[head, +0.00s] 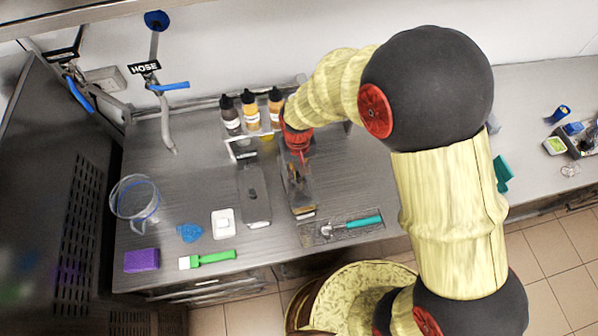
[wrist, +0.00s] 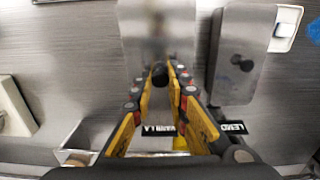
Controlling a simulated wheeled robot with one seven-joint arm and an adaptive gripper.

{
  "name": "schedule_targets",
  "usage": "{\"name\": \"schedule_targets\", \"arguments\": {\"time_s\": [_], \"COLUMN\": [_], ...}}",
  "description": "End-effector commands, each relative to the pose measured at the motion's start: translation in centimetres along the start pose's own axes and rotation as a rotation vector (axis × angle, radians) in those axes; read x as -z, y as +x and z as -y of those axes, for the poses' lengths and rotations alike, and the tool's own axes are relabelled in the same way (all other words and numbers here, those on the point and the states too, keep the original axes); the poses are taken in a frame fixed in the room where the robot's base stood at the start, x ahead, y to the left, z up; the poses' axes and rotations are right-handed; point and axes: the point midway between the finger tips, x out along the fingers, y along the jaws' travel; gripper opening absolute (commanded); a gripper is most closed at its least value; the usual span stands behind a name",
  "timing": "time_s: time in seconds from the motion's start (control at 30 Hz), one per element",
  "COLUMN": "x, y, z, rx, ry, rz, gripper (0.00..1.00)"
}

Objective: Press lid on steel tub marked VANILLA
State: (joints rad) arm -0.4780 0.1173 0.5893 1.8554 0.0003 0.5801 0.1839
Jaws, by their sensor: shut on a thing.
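My gripper (wrist: 160,76) is shut on the black knob of a steel lid (wrist: 150,32) in the wrist view. The lid lies over the steel tub whose black label (wrist: 158,131) reads VANILLA. In the head view my gripper (head: 297,182) points down at this tub (head: 304,208), and my arm and fingers cover part of it. I cannot tell whether the lid is fully seated or slightly raised. A second steel tub with a knobbed lid (wrist: 236,85) stands beside it, its label (wrist: 231,128) partly hidden and starting LEMO; it also shows in the head view (head: 254,207).
Sauce bottles (head: 251,113) stand behind the tubs. A clear jug (head: 134,200), blue cloth (head: 189,232), white dish (head: 223,222), green-handled brush (head: 208,259) and purple sponge (head: 142,260) lie to the left. A teal-handled scoop (head: 352,224) lies on a tray in front right.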

Motion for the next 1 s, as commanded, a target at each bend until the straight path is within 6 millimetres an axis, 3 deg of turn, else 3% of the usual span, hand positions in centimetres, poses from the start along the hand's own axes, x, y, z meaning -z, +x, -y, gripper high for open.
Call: {"name": "schedule_targets", "arguments": {"time_s": [0.53, 1.0], "x": [0.0, 0.0], "y": [4.8, 5.4], "z": [0.0, 0.0], "rx": [0.000, 0.000], "ry": [0.000, 0.000], "rz": [0.000, 0.000], "gripper": [0.00, 0.00]}}
